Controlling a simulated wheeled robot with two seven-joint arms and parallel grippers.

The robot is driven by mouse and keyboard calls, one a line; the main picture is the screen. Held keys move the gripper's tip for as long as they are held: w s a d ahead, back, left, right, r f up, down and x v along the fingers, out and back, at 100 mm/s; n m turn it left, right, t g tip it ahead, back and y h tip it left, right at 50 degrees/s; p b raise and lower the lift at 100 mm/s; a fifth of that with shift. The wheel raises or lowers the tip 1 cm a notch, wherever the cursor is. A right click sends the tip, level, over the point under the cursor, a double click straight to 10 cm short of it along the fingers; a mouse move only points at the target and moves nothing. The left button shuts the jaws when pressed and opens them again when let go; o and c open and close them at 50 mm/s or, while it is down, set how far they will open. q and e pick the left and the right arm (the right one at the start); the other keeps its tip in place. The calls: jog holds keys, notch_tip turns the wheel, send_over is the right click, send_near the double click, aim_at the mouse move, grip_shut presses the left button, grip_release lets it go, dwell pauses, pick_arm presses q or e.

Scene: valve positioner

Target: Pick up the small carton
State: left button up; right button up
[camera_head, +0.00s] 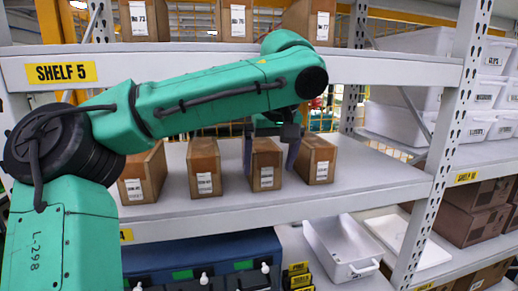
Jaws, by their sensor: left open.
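Several small brown cartons with white labels stand in a row on the middle shelf (240,215). The carton (266,168) third from the left is between the fingers of my left gripper (270,152). One finger is at its left side and the other at its right, in the gap before the rightmost carton (318,158). The gripper is open, and I cannot tell whether the fingers touch the carton. Two more cartons stand to the left, one in the middle left (204,167) and one at far left (143,176), partly behind my arm. My right gripper is not in view.
A perforated upright post (440,170) stands at the right. Below are a white bin (342,248) and blue cases (200,262). The middle shelf is bare at right.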

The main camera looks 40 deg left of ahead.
aim_at(268, 174)
pick_arm(q)
jog(key=shift+w+a+f, duration=0.2)
jog(key=shift+w+f, duration=0.1)
jog(key=shift+f, duration=0.2)
jog(key=shift+w+a+f, duration=0.2)
jog(key=shift+w+f, duration=0.05)
jog(key=shift+f, duration=0.25)
jog(key=shift+s+p+x, duration=0.25)
jog(key=shift+p+x, duration=0.25)
jog(key=shift+x, duration=0.65)
jog(key=shift+w+a+f, duration=0.15)
jog(key=shift+a+f, duration=0.15)
jog(key=shift+d, duration=0.15)
jog(key=c, duration=1.3)
jog(key=shift+r, duration=0.1)
jog(key=shift+c, duration=0.5)
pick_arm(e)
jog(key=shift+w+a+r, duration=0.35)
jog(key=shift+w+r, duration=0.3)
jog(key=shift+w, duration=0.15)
